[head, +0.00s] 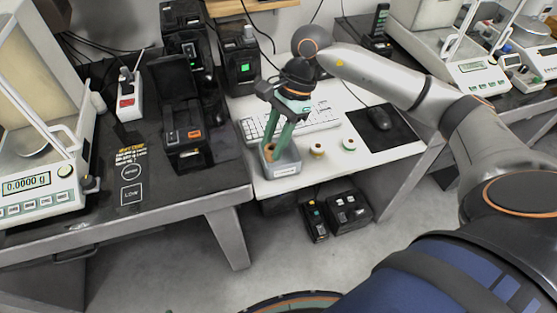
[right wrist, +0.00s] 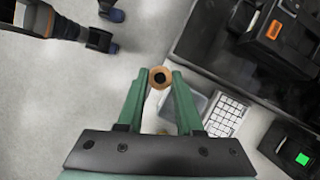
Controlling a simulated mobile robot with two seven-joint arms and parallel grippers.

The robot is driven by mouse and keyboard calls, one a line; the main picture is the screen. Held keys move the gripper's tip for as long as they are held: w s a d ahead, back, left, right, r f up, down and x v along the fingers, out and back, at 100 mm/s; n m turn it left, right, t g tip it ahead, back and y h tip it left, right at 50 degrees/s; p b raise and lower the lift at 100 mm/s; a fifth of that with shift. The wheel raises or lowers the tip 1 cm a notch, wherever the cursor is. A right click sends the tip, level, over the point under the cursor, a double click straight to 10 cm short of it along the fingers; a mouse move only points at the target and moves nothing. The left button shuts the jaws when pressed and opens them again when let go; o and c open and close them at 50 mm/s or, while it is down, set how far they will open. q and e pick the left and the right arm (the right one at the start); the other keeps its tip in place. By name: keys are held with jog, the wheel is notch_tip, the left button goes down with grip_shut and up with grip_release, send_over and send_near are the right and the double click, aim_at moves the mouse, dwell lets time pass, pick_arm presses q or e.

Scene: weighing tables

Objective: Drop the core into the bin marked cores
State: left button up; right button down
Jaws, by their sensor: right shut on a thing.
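My right gripper (head: 276,149) is shut on a small brown ring-shaped core (head: 268,150). In the right wrist view the core (right wrist: 159,77) sits between the green fingertips, its dark hole visible. The gripper points down at a small grey bin (head: 284,169) at the desk's front left; the core appears at or just above its opening, and I cannot tell how deep. The bin's front label is too small to read. My left gripper (right wrist: 115,31) shows in the upper left of the right wrist view, its blue-tipped fingers apart and empty, over the floor.
A keyboard (head: 315,119) lies behind. A mouse (head: 379,118) is at right. A dark table (head: 215,178) with a balance and printer adjoins at left.

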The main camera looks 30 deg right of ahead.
jog(key=w+d+m+t+h+b, duration=0.1)
jog(key=w+d+m+t+h, duration=0.15)
jog(key=m, duration=0.85)
jog(key=w+d+m+t+h, duration=0.2)
jog(key=w+d+m+h, duration=0.15)
jog(key=m, duration=0.75)
pick_arm(q)
jog(key=d+f+b, duration=0.1)
jog(key=b, duration=0.1)
jog(key=w+d+f+b, duration=0.1)
jog(key=f+b, duration=0.1)
jog(key=shift+w+h, duration=0.2)
jog(key=shift+h, duration=0.1)
pick_arm(e)
notch_tip(320, 180, down, 6)
jog(key=d, duration=0.1)
jog(key=shift+s+f, duration=0.25)
jog(key=shift+s, duration=0.05)
